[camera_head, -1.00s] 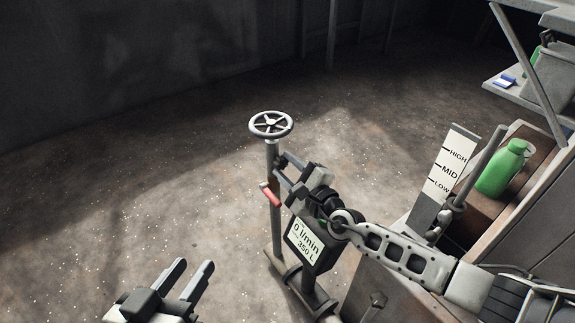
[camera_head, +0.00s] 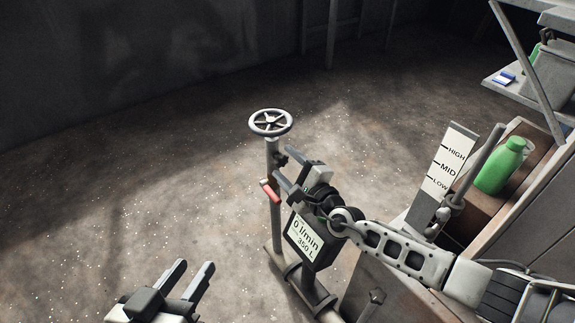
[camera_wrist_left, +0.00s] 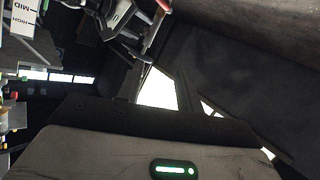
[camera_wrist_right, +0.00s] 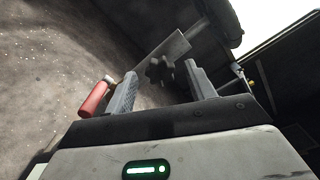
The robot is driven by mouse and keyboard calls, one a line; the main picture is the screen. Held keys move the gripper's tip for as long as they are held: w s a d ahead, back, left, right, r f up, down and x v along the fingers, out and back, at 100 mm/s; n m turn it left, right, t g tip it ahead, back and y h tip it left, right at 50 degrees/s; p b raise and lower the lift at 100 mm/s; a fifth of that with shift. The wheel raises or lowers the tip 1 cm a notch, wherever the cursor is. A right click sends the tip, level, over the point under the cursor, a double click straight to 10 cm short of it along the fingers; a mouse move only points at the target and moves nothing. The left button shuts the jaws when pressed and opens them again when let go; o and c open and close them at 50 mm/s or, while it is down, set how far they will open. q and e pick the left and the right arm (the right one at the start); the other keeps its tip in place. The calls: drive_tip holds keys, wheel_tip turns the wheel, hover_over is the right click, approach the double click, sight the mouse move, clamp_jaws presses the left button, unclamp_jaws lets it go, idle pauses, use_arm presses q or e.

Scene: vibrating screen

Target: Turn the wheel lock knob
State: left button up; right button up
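A spoked handwheel (camera_head: 270,122) tops an upright pipe. A small dark knob (camera_head: 281,160) sits on the pipe below the wheel. My right gripper (camera_head: 281,164) is open, its fingers pointing at the pipe around the knob's height. In the right wrist view, a dark lobed knob (camera_wrist_right: 160,70) shows in the gap between the open fingers (camera_wrist_right: 160,86), beyond the tips; contact cannot be told. The wheel is not clearly seen there. My left gripper (camera_head: 195,266) is open and empty, low at the front, well away from the pipe.
A red handle (camera_head: 271,192) sticks out from the pipe near my right gripper; it shows beside a finger (camera_wrist_right: 97,97). A flow display (camera_head: 305,240) stands below my right wrist. A level gauge (camera_head: 449,165) and green bottle (camera_head: 500,167) are at right. Open floor lies left.

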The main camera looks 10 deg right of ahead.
use_arm(q)
drive_tip(key=shift+w+r, duration=0.1)
drive_tip(key=shift+r, duration=0.1)
use_arm(e)
drive_tip(key=shift+s, duration=0.1)
drive_tip(key=shift+s+d, duration=0.15)
drive_tip(key=shift+s, duration=0.15)
drive_tip(key=p+v, duration=0.1)
drive_tip(key=v, duration=0.4)
drive_tip(key=shift+r+p, duration=0.1)
drive_tip(key=shift+p, duration=0.25)
drive_tip(key=p+v, duration=0.1)
drive_tip(key=v, duration=0.7)
drive_tip(key=shift+s+d, duration=0.15)
drive_tip(key=shift+s, duration=0.2)
use_arm(q)
drive_tip(key=shift+a+f+g+y, duration=0.25)
drive_tip(key=shift+f+g, duration=0.05)
drive_tip(key=shift+f, duration=0.15)
drive_tip(key=shift+a+f+g+y, duration=0.2)
drive_tip(key=shift+f+g+y, duration=0.1)
drive_tip(key=shift+f, duration=0.15)
use_arm(e)
drive_tip(key=shift+s+d, duration=0.25)
drive_tip(key=shift+s, duration=0.4)
